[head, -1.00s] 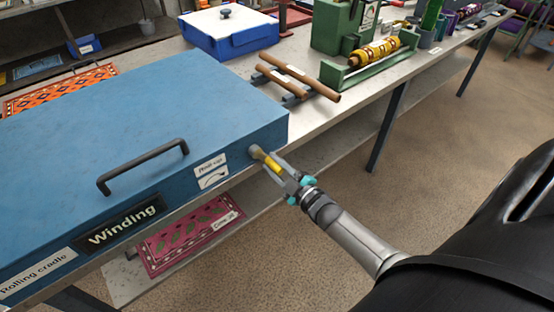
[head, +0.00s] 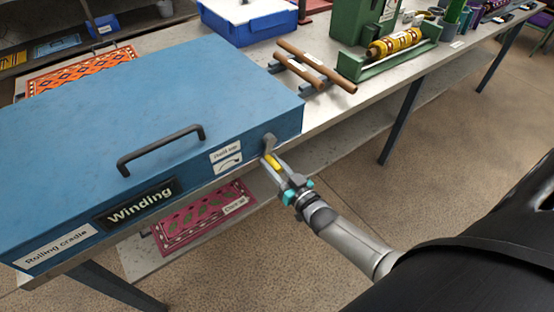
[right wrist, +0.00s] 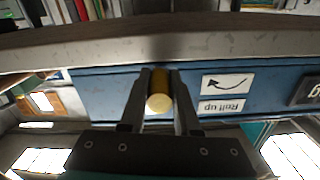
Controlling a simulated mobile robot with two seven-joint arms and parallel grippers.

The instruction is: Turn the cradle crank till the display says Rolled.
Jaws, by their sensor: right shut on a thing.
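The blue rolling cradle (head: 90,120) sits on the bench with its lid closed and a dark handle (head: 160,150) on top. Its front display (head: 141,203) reads "Winding". The crank (head: 268,144) is at the right end of the front face, beside a "Roll up" label with a curved arrow (head: 227,160). My right gripper (head: 275,164) is shut on the crank's yellow grip. The right wrist view shows the round end of the yellow grip (right wrist: 159,103) between both fingers. My left gripper is not in view.
Behind the cradle, brown rollers (head: 315,68) lie on the bench, with a green stand holding a yellow roll (head: 395,42) and a blue box (head: 248,20). A red rug (head: 205,213) lies on the shelf below. An orange rug (head: 80,68) is at the back left. The floor at right is clear.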

